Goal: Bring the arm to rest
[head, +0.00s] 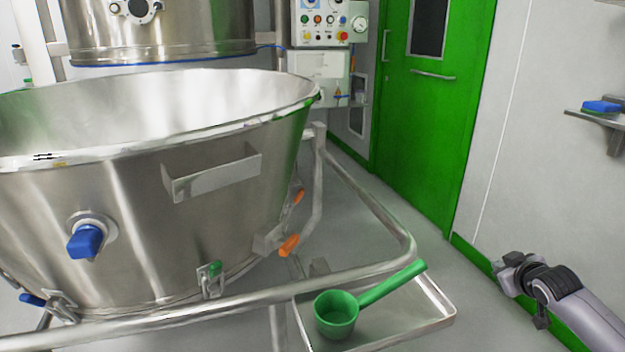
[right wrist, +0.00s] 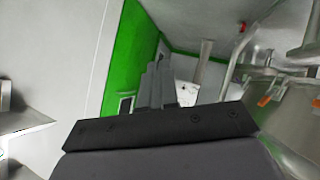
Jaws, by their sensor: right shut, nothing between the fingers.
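My right gripper (head: 515,268) shows at the lower right of the head view, out in the open beside the trolley frame. Its fingers are closed together with nothing between them. In the right wrist view its dark fingers (right wrist: 158,85) point up toward the green door. It touches nothing that I can see. My left gripper is in neither view.
A large steel bowl (head: 120,210) on a tubular trolley fills the left. A green scoop (head: 336,314) lies in a steel tray (head: 440,309) at its front right. A green door (head: 425,120) and a wall shelf (head: 597,118) stand behind. Floor between is clear.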

